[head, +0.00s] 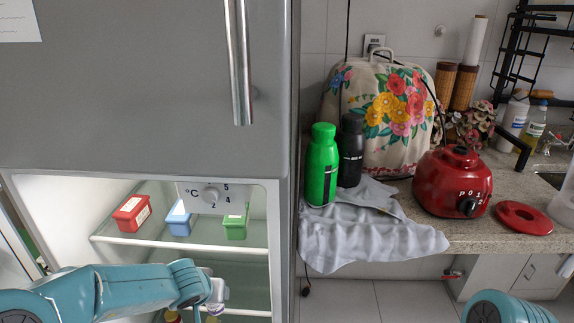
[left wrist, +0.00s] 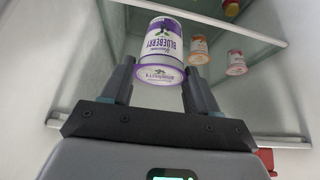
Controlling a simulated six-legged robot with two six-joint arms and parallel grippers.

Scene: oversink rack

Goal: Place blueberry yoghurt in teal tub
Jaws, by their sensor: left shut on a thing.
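My left gripper (left wrist: 158,76) is shut on the blueberry yoghurt (left wrist: 163,38), a white cup with purple lettering and a purple rim. The cup appears upside down in the left wrist view. In the head view, the held yoghurt (head: 219,288) is mostly hidden by my left gripper (head: 212,290), inside the open fridge below the upper shelf. A red tub (head: 132,213), a light-blue tub (head: 179,218) and a green tub (head: 236,224) stand on that shelf. I see no tub that is clearly teal. My right gripper is out of view.
The fridge shelf (head: 180,243) has a white front edge above my left gripper. Two other yoghurt cups, orange-labelled (left wrist: 198,50) and pink-labelled (left wrist: 236,63), stand apart from the held one. On the counter are a green bottle (head: 322,165) and a red blender base (head: 452,183).

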